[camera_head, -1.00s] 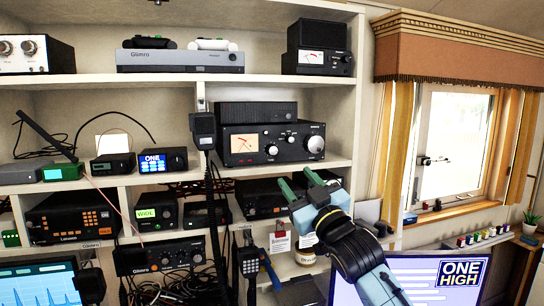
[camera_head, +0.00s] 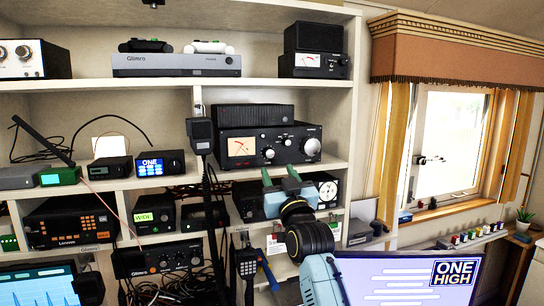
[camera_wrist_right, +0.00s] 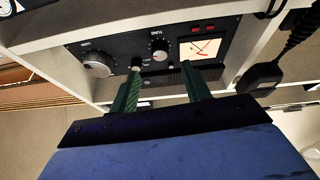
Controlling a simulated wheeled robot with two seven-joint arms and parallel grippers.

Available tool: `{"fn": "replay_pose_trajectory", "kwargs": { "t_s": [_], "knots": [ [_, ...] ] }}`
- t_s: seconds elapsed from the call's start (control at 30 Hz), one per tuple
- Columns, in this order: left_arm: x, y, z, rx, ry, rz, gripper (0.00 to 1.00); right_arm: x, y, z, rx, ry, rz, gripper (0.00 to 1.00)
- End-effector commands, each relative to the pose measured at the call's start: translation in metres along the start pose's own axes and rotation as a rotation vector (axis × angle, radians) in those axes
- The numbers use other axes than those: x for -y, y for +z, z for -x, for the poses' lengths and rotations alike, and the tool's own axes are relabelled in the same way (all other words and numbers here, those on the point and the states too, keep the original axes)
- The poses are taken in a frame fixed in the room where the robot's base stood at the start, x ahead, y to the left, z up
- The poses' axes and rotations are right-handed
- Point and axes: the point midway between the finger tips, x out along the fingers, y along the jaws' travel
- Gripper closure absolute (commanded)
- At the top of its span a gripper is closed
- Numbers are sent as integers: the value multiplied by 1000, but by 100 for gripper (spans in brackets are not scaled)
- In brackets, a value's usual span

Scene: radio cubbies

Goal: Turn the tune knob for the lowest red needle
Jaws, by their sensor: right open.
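The black tuner box (camera_head: 300,143) stands on the middle shelf. Its lit meter (camera_head: 241,147) has red needles on a pale face. The tune knob (camera_head: 268,153), silver-faced, sits just right of the meter; in the right wrist view, which is upside down, the tune knob (camera_wrist_right: 160,50) has the TUNE label beside it. A larger load knob (camera_wrist_right: 97,63) is farther off. My right gripper (camera_head: 279,174) is open and empty, just below the tune knob in the head view. In the wrist view its green fingers (camera_wrist_right: 161,72) point at the panel, apart from the knob. My left gripper is not in view.
Small knobs (camera_wrist_right: 136,63) flank the tune knob. A hanging microphone (camera_head: 200,135) with its cord is left of the meter. More radios (camera_head: 250,200) fill the shelf below, close around my gripper. A monitor (camera_head: 400,280) stands at the lower right.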

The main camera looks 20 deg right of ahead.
Motion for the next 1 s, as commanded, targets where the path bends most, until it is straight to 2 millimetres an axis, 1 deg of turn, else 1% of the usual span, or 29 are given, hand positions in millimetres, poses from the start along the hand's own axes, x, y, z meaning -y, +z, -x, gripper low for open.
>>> {"fn": "replay_pose_trajectory", "kwargs": {
  "t_s": [0.03, 0.2, 0.4, 0.6, 0.87, 0.9, 1.0],
  "knots": [
    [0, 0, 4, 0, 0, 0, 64, 0, -2, -10, 0, 0, 0, 52],
    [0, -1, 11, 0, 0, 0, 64, 0, -2, -36, 0, -1, 0, 52],
    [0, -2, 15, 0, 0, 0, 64, 0, -1, -55, 0, -1, 0, 52],
    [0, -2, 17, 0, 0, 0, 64, 0, 0, -63, 0, 0, 1, 52],
    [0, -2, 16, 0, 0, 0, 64, 0, 0, -63, 0, 0, 1, 52],
    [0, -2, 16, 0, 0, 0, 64, 0, 0, -63, 0, 0, 1, 55],
    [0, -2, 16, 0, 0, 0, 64, 0, 0, -63, 0, 0, 1, 68]
  ]
}}
